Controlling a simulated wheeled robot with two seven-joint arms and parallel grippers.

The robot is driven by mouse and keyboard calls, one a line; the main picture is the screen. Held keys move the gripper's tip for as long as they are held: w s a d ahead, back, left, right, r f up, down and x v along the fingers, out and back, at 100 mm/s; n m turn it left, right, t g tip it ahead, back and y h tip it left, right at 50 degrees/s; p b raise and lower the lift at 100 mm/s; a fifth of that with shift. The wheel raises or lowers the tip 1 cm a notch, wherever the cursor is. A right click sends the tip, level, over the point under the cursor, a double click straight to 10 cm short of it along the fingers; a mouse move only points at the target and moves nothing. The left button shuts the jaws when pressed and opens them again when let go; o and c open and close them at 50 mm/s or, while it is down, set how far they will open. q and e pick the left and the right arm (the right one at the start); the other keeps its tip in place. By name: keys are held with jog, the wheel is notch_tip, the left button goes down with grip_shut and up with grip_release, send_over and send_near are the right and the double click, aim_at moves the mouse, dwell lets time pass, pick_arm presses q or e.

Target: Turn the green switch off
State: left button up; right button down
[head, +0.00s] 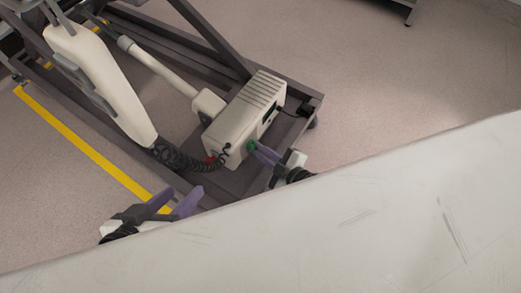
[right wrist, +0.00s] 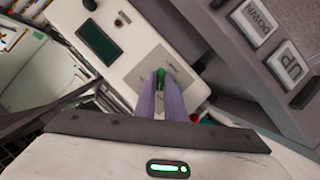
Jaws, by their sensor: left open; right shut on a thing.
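The green switch (head: 250,146) is on the side face of a cream control box (head: 230,118). It also shows in the right wrist view (right wrist: 161,74), between my fingertips. My right gripper (head: 257,151) has its purple fingers shut on the green switch; the fingers also show in the right wrist view (right wrist: 160,84). They hide part of the switch, and I cannot tell its exact setting. My left gripper (head: 184,203) is open and empty, left of and nearer than the box.
A red knob (head: 210,160) sits low on the box, near a coiled black cable (head: 175,157). A grey panel with UP and DOWN buttons (right wrist: 272,38) is close at upper right in the wrist view. The dark metal frame (head: 235,180) surrounds the box. Open floor (head: 400,75) lies right.

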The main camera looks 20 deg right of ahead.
dwell(0.3)
pick_arm(q)
jog(key=shift+s+f, duration=0.1)
jog(key=shift+f, duration=0.05)
pick_arm(e)
jog(key=c, duration=1.8)
grip_release()
jog(key=shift+c, duration=0.2)
jog(key=shift+s+d+r, duration=0.15)
jog(key=shift+s, duration=0.2)
pick_arm(q)
jog(key=a+p, duration=0.1)
jog(key=p, duration=0.1)
jog(key=a+f+y+p, duration=0.1)
jog(key=p, duration=0.1)
jog(key=shift+s+a+f+g, duration=0.2)
jog(key=shift+s+f+g, duration=0.05)
jog(key=shift+s+g, duration=0.1)
pick_arm(e)
jog(key=v, duration=0.9)
jog(key=shift+s, duration=0.25)
jog(key=shift+d, duration=0.15)
